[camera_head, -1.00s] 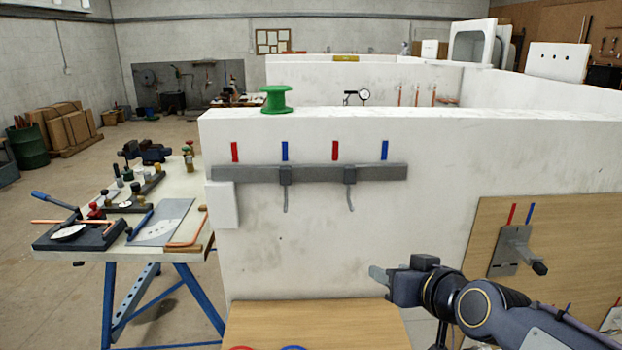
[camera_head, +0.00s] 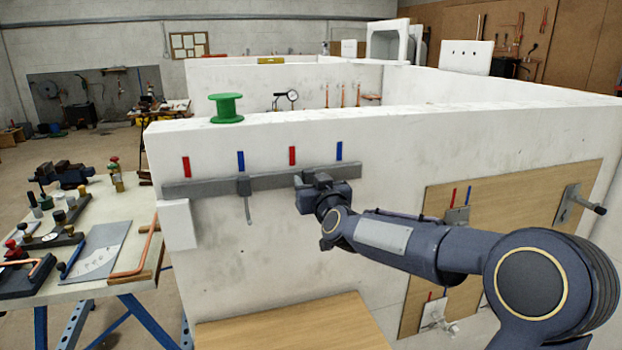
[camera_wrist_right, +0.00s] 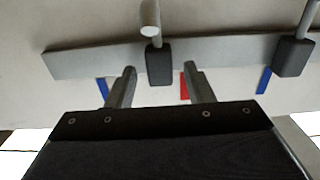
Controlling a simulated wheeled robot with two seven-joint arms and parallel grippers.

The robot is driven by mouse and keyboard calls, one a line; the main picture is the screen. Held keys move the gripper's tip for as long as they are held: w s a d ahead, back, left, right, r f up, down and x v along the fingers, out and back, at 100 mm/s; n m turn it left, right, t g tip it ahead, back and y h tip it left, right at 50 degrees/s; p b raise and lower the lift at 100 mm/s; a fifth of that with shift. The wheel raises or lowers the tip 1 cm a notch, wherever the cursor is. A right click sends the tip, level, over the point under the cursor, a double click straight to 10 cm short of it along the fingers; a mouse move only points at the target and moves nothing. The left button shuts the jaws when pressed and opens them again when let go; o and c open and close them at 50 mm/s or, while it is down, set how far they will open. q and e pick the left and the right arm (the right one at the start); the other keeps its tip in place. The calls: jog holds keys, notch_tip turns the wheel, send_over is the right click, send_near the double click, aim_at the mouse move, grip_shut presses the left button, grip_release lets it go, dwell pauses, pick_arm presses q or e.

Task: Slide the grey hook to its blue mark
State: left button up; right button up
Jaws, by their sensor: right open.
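A grey rail (camera_head: 207,187) runs along the white wall, with red and blue marks above it. A grey hook (camera_head: 247,201) hangs under the left blue mark (camera_head: 241,161). A second grey hook shows in the wrist view (camera_wrist_right: 158,60), between the right red mark (camera_wrist_right: 184,86) and a blue mark (camera_wrist_right: 103,89); my gripper hides it in the head view. That blue mark is the right one in the head view (camera_head: 339,151). My right gripper (camera_head: 303,181) is open at the rail, its fingers on either side of this hook's block, seemingly just short of it. My left gripper is out of view.
A green spool (camera_head: 226,108) stands on the wall top. A wooden board (camera_head: 530,195) with metal fittings is on the wall at right, behind my arm. A wooden surface (camera_head: 290,325) lies low in front. A tool bench (camera_head: 100,245) stands at left.

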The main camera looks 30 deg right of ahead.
jog(key=shift+w, duration=0.25)
jog(key=shift+c, duration=0.2)
